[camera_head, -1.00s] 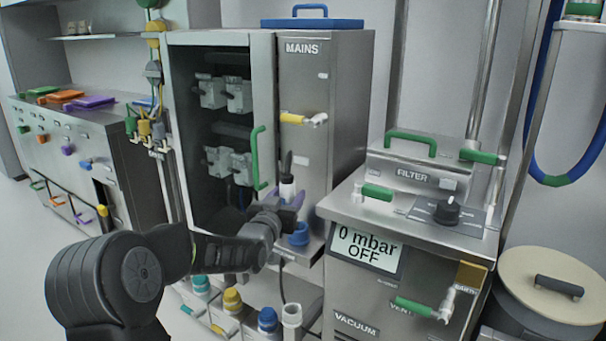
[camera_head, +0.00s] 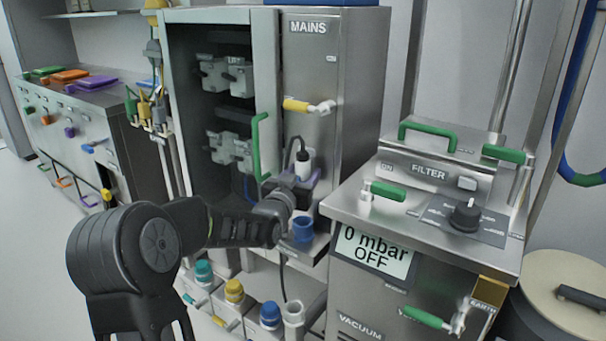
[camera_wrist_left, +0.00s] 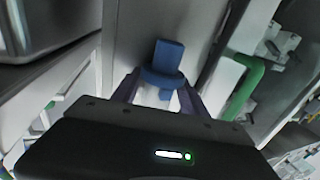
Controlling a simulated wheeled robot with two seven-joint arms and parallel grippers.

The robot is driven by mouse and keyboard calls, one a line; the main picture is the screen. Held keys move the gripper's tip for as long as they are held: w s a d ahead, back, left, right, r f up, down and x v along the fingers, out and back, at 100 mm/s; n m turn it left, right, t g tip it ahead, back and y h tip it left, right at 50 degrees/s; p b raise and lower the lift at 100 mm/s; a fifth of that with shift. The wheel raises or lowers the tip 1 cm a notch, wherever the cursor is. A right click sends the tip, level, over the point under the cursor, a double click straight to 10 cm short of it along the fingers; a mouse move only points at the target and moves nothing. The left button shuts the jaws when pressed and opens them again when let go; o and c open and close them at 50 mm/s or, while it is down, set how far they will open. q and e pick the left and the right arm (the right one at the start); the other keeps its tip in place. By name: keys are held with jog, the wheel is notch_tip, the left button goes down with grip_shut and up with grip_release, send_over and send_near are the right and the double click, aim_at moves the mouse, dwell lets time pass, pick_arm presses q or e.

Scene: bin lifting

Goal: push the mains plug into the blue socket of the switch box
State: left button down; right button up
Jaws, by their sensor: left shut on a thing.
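My left gripper (camera_head: 307,180) has purple fingers shut on the mains plug (camera_head: 303,162), a white body with a dark cable end pointing up. The blue socket (camera_head: 303,229) is on a ledge at the lower front of the switch box (camera_head: 314,70), marked MAINS. The plug is held above the socket, apart from it, and roughly in line in the head view. In the left wrist view, the plug's white body (camera_wrist_left: 152,97) is between the fingers. A blue part (camera_wrist_left: 168,56) lies beyond it; I cannot tell whether it is plug or socket. My right gripper is out of view.
A green door handle (camera_head: 258,147) is left of the plug, and a yellow-handled lever (camera_head: 297,105) is above it. The vacuum unit (camera_head: 412,225) stands close on the right. Several coloured connectors, including a blue one (camera_head: 270,316), sit low in front.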

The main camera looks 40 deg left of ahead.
pick_arm(q)
jog(key=shift+f, duration=0.15)
jog(key=shift+f+b, duration=1.1)
jog(key=shift+f, duration=1.35)
jog(key=shift+s+r, duration=0.1)
jog(key=shift+r, duration=0.2)
jog(key=shift+f+b, duration=0.15)
jog(key=shift+b, duration=0.15)
jog(key=shift+f+b, duration=1.5)
jog(key=shift+b, duration=0.3)
jog(key=shift+f+b, duration=1.1)
jog(key=shift+b, duration=0.05)
